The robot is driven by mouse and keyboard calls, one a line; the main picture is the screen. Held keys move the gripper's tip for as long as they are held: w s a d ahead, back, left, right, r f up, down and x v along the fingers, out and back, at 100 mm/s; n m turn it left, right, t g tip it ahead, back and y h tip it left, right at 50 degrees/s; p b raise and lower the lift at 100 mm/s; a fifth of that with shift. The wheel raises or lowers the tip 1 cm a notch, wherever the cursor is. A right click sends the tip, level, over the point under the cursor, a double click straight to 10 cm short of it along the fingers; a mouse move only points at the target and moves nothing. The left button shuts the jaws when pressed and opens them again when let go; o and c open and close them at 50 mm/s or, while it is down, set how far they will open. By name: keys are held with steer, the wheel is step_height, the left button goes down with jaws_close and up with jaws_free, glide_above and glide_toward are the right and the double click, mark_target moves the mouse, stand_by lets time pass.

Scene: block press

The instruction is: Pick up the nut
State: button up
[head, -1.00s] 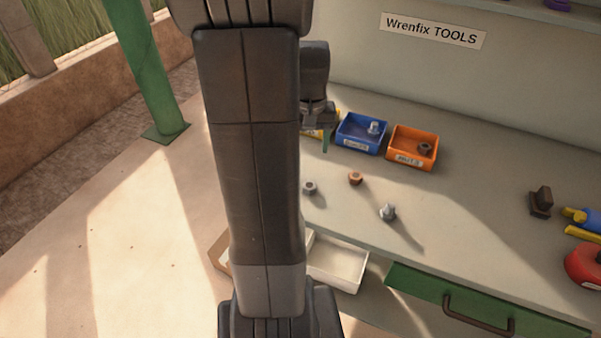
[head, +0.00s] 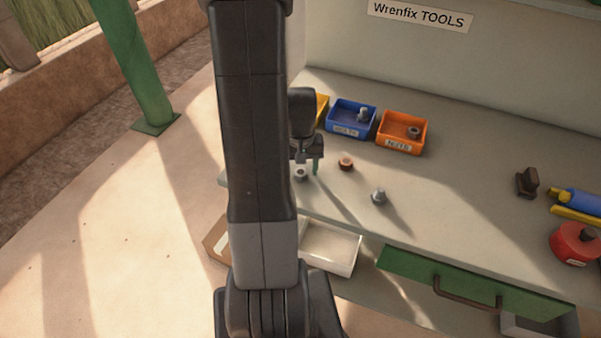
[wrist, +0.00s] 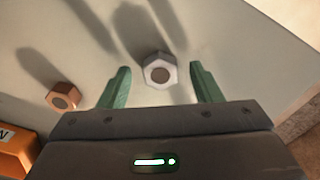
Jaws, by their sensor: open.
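A grey hex nut (head: 301,175) lies on the workbench close to my gripper. My gripper (wrist: 160,78) is open and empty. In the head view my gripper (head: 307,168) is above the bench, partly hidden by my arm.
A bolt (head: 379,197) stands on the bench to the right. A blue bin (head: 350,128) labelled bolts and an orange bin (head: 399,145) labelled nuts are behind, beside a yellow bin (head: 321,106). A white tray (head: 330,265) is below the front edge.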

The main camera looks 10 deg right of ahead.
steer(key=shift+f, duration=0.25)
steer(key=shift+c, duration=0.5)
steer(key=c, duration=1)
